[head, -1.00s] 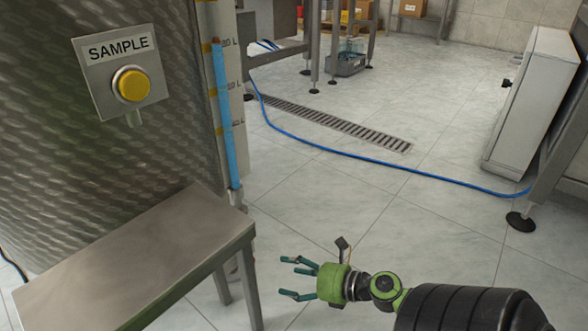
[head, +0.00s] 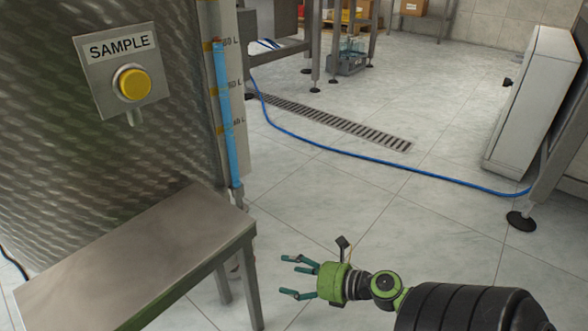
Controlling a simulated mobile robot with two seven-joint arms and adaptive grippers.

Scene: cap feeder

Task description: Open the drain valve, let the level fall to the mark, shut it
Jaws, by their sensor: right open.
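A blue level column (head: 224,115) stands in a sight tube on the right edge of the metal tank (head: 60,135). Its top is near the uppermost visible litre label, and an orange band lies close to it. Further labels and bands sit lower on the scale strip (head: 236,90). The drain valve cannot be made out; a small red patch shows low behind the bench. My right gripper (head: 292,277) is open and empty over the floor, right of the bench and apart from it, fingers pointing left. My left gripper is not in view.
A steel bench (head: 135,260) stands before the tank. Above it are a SAMPLE plate (head: 92,52) and yellow button (head: 134,84). A blue hose (head: 345,153) crosses the floor past a drain grate (head: 335,122). A grey cabinet (head: 530,100) stands right. Floor around my gripper is clear.

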